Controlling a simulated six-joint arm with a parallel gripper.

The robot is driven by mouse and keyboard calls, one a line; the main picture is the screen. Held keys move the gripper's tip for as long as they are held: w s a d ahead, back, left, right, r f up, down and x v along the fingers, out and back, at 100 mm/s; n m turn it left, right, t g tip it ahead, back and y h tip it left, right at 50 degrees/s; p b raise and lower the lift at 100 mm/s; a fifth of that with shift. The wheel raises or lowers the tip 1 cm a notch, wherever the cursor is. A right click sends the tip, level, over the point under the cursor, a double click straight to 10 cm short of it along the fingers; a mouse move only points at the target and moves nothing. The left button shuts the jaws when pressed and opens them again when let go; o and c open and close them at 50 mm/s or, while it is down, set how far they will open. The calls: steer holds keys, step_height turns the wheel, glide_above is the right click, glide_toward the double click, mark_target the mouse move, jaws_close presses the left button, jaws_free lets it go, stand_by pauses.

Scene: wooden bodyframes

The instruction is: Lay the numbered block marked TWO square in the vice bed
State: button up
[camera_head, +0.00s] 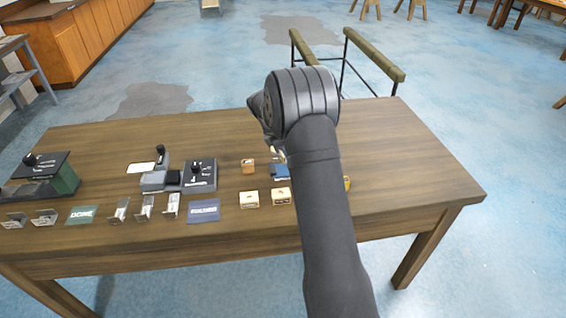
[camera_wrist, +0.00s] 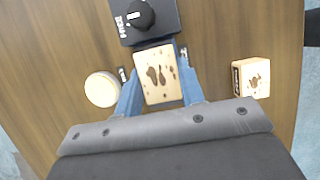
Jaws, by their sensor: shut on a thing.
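My gripper's two blue fingers (camera_wrist: 159,92) stand on either side of a pale wooden block (camera_wrist: 162,75) with dark brown blotches, shut on it. No number shows on its visible face. Other small wooden blocks stand on the table: one at the back (camera_head: 248,166) and two at the front (camera_head: 249,199) (camera_head: 281,196). Their marks are too small to read. A grey fixture with a dark top (camera_head: 155,181) stands left of centre; I cannot tell whether it is the vice bed.
In the wrist view, a dark knobbed box (camera_wrist: 148,22) lies just beyond the held block, a round pale piece (camera_wrist: 102,89) left and another block (camera_wrist: 251,78) right. The table's right side (camera_head: 420,170) is clear.

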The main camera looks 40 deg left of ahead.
steer(key=shift+s+a+f, duration=0.15)
steer(key=shift+a+f, duration=0.35)
steer(key=shift+a, duration=0.35)
steer(key=shift+f, duration=2)
steer(key=shift+f, duration=0.1)
steer(key=o, duration=1)
steer(key=v, duration=1.2)
